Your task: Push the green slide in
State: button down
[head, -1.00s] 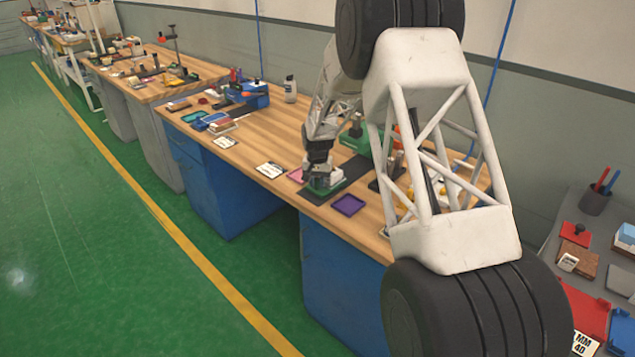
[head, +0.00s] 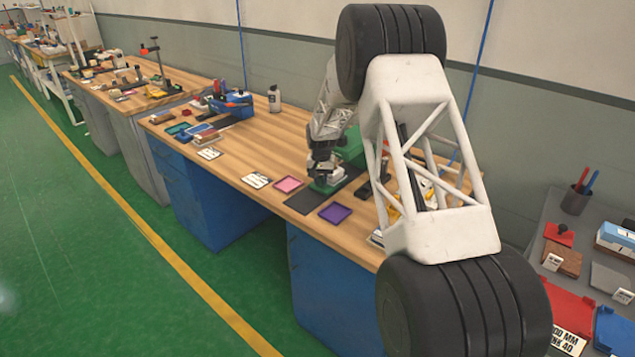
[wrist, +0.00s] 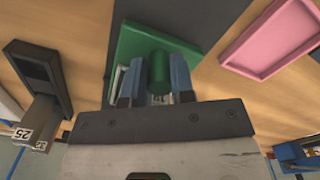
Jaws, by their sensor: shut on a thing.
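The green slide (wrist: 193,50) is a flat green plate with a round green knob (wrist: 159,68) standing up from it. My gripper (wrist: 158,80) is shut on the knob, one finger on each side, in the wrist view. In the head view my gripper (head: 322,168) is over the slide (head: 325,186), which lies on a dark mat. A green block (head: 350,148) stands just behind, partly hidden by my arm. I cannot tell how much gap is left between slide and block.
A pink tray (head: 288,184) lies left of the mat (head: 304,201) and a purple tray (head: 335,213) right of it. A dark holder with a block marked 25 (wrist: 38,100) is close to my gripper. The mat's front end is bare.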

jog(key=shift+r, duration=0.1)
jog(key=c, duration=1.2)
grip_release()
jog(key=shift+c, duration=0.2)
jog(key=shift+r, duration=3.85)
